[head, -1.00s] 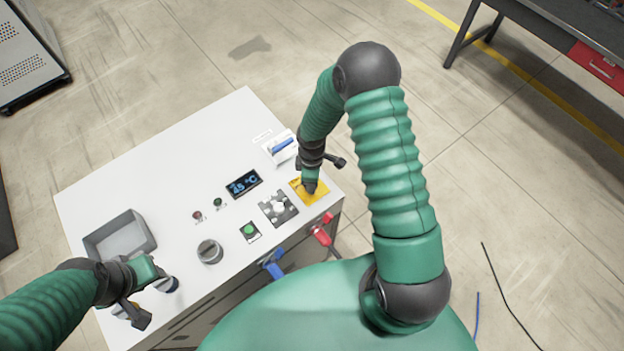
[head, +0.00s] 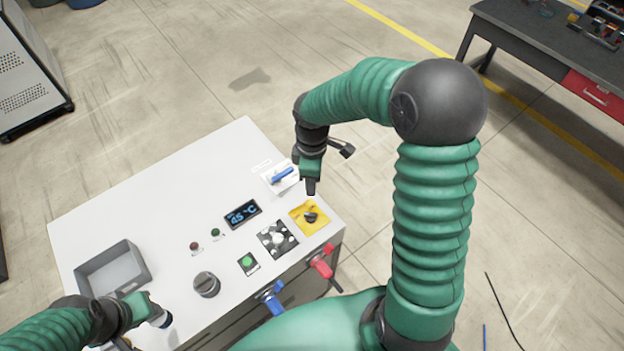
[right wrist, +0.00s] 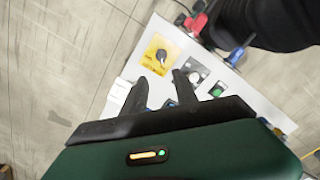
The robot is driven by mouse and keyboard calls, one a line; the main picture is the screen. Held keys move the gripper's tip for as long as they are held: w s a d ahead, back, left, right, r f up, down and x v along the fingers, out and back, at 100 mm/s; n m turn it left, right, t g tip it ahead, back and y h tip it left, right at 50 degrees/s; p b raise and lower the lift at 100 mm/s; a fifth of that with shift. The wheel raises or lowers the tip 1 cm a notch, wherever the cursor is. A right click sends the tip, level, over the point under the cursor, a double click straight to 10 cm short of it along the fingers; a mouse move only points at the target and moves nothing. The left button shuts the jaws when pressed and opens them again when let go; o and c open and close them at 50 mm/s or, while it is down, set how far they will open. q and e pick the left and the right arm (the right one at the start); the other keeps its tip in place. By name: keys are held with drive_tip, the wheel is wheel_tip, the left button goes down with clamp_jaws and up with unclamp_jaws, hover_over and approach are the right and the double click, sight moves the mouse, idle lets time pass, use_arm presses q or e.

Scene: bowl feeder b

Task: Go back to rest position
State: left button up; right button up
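My right gripper (head: 311,188) hangs above the far right part of the white control panel (head: 150,185), raised clear of the yellow plate (head: 301,226) with its black rotary knob (head: 310,217). In the right wrist view its two dark fingers (right wrist: 160,92) stand apart with nothing between them, and the yellow plate (right wrist: 149,54) lies beyond them. My left gripper (head: 140,325) is low at the left, by the panel's near left edge, beside a small dark and white cylinder (head: 160,319). Its fingers are mostly hidden, so I cannot tell its opening.
A grey tray (head: 140,259) sits at the panel's left. A display (head: 243,214), green button (head: 247,262), large grey knob (head: 206,284) and white-blue switch (head: 283,175) are on top. Red (head: 322,264) and blue (head: 272,298) handles stick out in front. A workbench (head: 530,40) stands far right.

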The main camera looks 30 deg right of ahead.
drive_tip(key=s+a+f+m+t+b, duration=0.2)
drive_tip(key=s+a+f+m+b, duration=0.5)
drive_tip(key=s+f+m+b, duration=0.1)
drive_tip(key=shift+s+f+m+t+b, duration=0.35)
drive_tip(key=shift+s+m+b, duration=0.35)
drive_tip(key=shift+m+b, duration=0.3)
drive_tip(key=shift+s+a, duration=0.1)
drive_tip(key=shift+a, duration=0.05)
drive_tip(key=shift+a, duration=0.25)
drive_tip(key=shift+c, duration=0.3)
